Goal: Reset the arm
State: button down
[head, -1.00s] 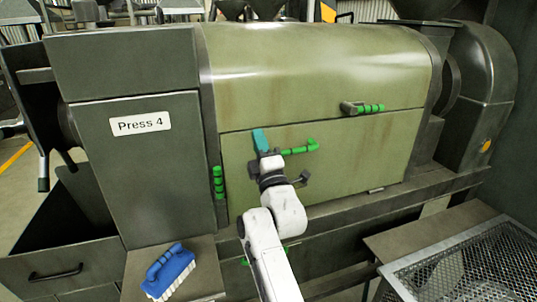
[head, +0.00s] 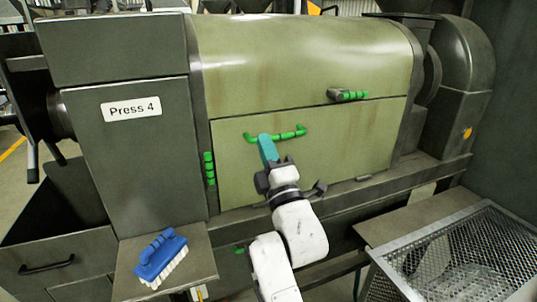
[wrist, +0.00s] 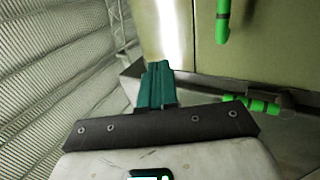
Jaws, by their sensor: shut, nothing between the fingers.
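My gripper (head: 265,140) has teal fingers, shut and empty, pointing up in front of the olive press panel (head: 345,145). It covers part of the green handle (head: 290,135) on that panel; whether they touch cannot be told. In the wrist view the shut fingers (wrist: 158,85) stand upright with nothing between them. My white arm reaches up from the bottom of the head view.
Other green grips sit at the upper right (head: 348,95) and on the left post (head: 209,168). A blue brush (head: 160,255) lies on a side shelf (head: 202,262). A mesh basket (head: 455,255) stands at the lower right.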

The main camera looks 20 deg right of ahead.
jog(key=s+d+f+m+g+h, duration=0.1)
jog(key=s+d+f+m+g, duration=0.3)
jog(key=f, duration=0.6)
jog(key=s+d+f+m+g, duration=0.25)
jog(key=s+f+g, duration=0.25)
jog(key=s+f, duration=0.3)
jog(key=s+d+f+m+g+h, duration=0.1)
jog(key=s+d+f+m+g, duration=0.25)
jog(key=f, duration=0.75)
jog(key=s+f+m+g, duration=0.3)
jog(key=s, duration=0.6)
jog(key=s+f+m+g, duration=0.3)
jog(key=s+f+g, duration=0.1)
jog(key=s, duration=0.6)
jog(key=s+f+m+g+y, duration=0.1)
jog(key=s+f+m+g, duration=0.2)
jog(key=s, duration=0.6)
jog(key=shift+s+a+f, duration=0.2)
jog(key=shift+a+f, duration=0.15)
jog(key=shift+f, duration=0.1)
jog(key=shift+g, duration=0.25)
